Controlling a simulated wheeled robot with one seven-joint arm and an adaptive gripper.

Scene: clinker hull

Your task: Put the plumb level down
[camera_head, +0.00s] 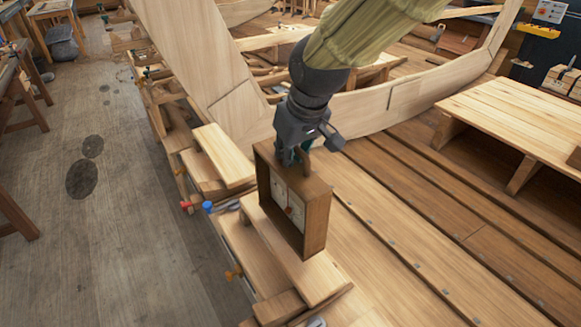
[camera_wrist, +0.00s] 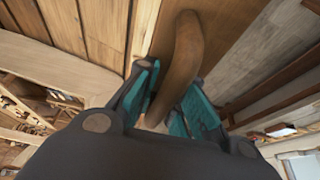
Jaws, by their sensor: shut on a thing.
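The plumb level (camera_head: 317,222) is a brown wooden box frame with a pale face inside and a small red spot on it. It hangs roughly upright below my gripper (camera_head: 293,155) in the head view. In the wrist view, the teal fingers of my gripper (camera_wrist: 172,108) are shut around its curved brown wooden handle (camera_wrist: 180,55). The level's lower end is over or against a pale plank step (camera_head: 262,232) beside the hull. I cannot tell whether it touches the plank. My fingers partly hide the handle.
Clamps with a blue knob (camera_head: 207,206) and a red knob (camera_head: 186,206) stick out at the left edge of the planks. The pale hull planking (camera_head: 205,60) rises behind. A slatted wooden platform (camera_head: 520,115) stands at right. Long boards between are clear.

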